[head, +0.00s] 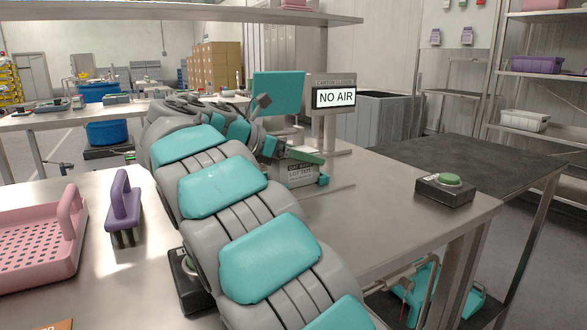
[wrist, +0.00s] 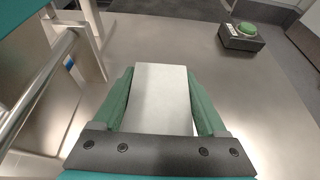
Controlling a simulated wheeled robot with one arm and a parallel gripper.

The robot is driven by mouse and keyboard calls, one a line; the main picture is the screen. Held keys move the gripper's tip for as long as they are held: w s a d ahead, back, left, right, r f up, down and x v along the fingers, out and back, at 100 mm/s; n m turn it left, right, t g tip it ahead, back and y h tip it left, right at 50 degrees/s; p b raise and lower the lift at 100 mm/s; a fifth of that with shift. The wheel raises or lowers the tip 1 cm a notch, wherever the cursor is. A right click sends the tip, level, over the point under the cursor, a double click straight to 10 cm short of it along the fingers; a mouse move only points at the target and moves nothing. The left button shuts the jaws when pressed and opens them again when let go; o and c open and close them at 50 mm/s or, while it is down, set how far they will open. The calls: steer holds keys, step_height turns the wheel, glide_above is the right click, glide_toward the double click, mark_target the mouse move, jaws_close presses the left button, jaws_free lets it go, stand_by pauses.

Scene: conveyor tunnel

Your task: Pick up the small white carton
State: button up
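The small white carton (wrist: 162,95) fills the space between the two green fingers of my gripper (wrist: 161,80) in the wrist view. The fingers lie along its left and right sides, very close to it. I cannot tell whether both press on it. In the head view the carton (head: 299,178) shows a printed lot label and stands at the steel table, by the foot of the sign post. A green finger of my gripper (head: 305,156) crosses its top there. The other finger is mostly hidden. I cannot tell whether the carton rests on the table.
A purple brush (head: 123,205) and a pink perforated tray (head: 40,240) are at left.

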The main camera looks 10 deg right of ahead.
steer(key=c, duration=1.1)
steer(key=shift+o, duration=0.2)
steer(key=shift+s+r, duration=0.1)
steer(key=shift+r, duration=0.05)
